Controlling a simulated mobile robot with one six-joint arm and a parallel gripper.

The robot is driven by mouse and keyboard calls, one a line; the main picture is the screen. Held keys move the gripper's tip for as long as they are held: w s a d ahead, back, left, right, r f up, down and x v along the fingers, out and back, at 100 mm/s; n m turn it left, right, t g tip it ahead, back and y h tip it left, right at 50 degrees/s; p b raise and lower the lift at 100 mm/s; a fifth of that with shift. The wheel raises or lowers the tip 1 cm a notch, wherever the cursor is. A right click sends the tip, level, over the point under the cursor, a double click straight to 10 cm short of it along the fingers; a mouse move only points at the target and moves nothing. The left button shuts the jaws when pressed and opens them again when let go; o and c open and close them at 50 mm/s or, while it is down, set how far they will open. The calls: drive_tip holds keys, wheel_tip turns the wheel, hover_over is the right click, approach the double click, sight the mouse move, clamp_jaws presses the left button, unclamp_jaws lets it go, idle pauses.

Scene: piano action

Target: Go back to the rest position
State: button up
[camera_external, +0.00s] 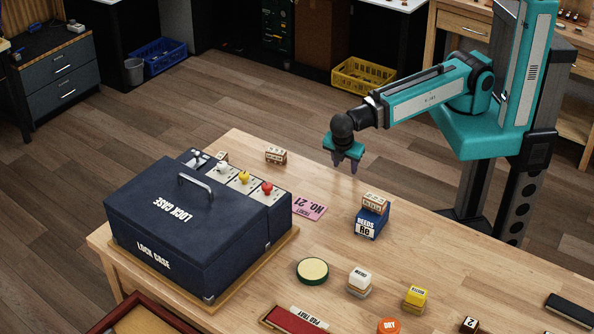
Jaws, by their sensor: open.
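My gripper (343,168) hangs from the teal arm above the workbench, fingers pointing down. It is open, with nothing between its fingertips. It is apart from the things on the bench. Below it and to the right stands a blue reeds box (369,223) with a small wooden block (375,202) on top. To its left and lower lies a pink ticket (309,207) marked No. 21.
A large dark lock case (160,222) with a handle and coloured knobs fills the bench's left side. A wooden block (276,155) sits near the back edge. A green round tin (312,270), a white-topped block (360,281) and a yellow-topped block (414,297) stand in front.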

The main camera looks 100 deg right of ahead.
drive_tip(key=s+d+f+n+g+y+p, duration=0.1)
drive_tip(key=s+d+f+n+y+p, duration=0.15)
drive_tip(key=d+f, duration=1.15)
drive_tip(key=s+a+f+m+g+y+b, duration=0.1)
drive_tip(key=s+a+f+m+b, duration=0.2)
drive_tip(key=s+f+m, duration=0.3)
drive_tip(key=s+a+f+m+g+y+b, duration=0.1)
drive_tip(key=s+a+f+m+b, duration=0.2)
drive_tip(key=s+f+m, duration=0.3)
drive_tip(key=shift+s+a+f+m+g, duration=0.35)
drive_tip(key=shift+s+f, duration=2.55)
drive_tip(key=shift+f, duration=1.1)
